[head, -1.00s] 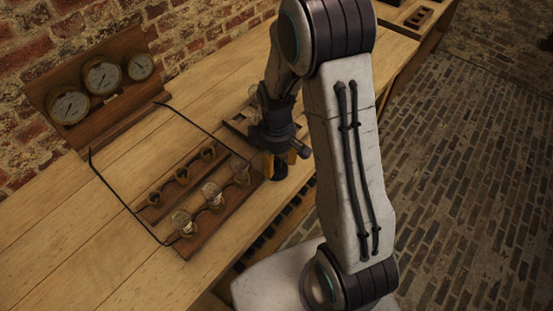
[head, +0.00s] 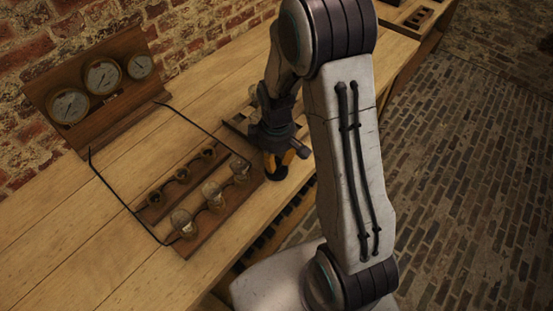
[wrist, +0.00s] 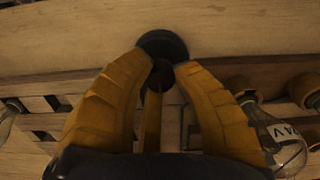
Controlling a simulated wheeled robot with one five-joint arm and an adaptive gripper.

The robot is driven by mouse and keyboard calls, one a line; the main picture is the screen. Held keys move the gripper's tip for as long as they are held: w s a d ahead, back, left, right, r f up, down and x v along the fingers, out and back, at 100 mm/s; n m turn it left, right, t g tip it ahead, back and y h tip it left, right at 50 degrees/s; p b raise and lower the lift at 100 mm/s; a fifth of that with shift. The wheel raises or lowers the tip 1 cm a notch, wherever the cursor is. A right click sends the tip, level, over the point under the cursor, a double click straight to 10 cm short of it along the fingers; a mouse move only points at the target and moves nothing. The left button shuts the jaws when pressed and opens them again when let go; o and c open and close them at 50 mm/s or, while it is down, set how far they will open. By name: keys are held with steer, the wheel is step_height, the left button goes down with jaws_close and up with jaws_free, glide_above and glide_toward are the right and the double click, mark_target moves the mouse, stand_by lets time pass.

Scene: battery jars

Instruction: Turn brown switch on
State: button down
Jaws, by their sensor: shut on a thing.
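My gripper (head: 281,160) is over the right part of the workbench, just right of the wooden jar rack. In the wrist view its yellow fingers (wrist: 163,70) are closed on a small dark knob (wrist: 160,77), with a round black disc (wrist: 162,43) just beyond the fingertips. The black disc shows low beside the fingers in the head view (head: 273,172). The knob may be the brown switch; its brown colour is hard to make out, and the fingers hide much of it. I cannot tell which position it is in.
A gauge panel (head: 98,88) with three dials stands at the back left by the brick wall.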

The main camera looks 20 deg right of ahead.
steer(key=m+b, duration=0.2)
steer(key=m, duration=0.2)
steer(key=shift+f+m, duration=0.15)
steer(key=shift+m, duration=0.15)
steer(key=m+b, duration=0.1)
steer(key=m, duration=0.3)
steer(key=shift+s, duration=0.1)
steer(key=m+b, duration=0.1)
steer(key=m, duration=0.3)
steer(key=shift+m, duration=0.4)
steer(key=shift+m+b, duration=0.55)
steer(key=shift+m, duration=1.45)
steer(key=c, duration=1)
jaws_free()
steer(key=shift+o, duration=0.2)
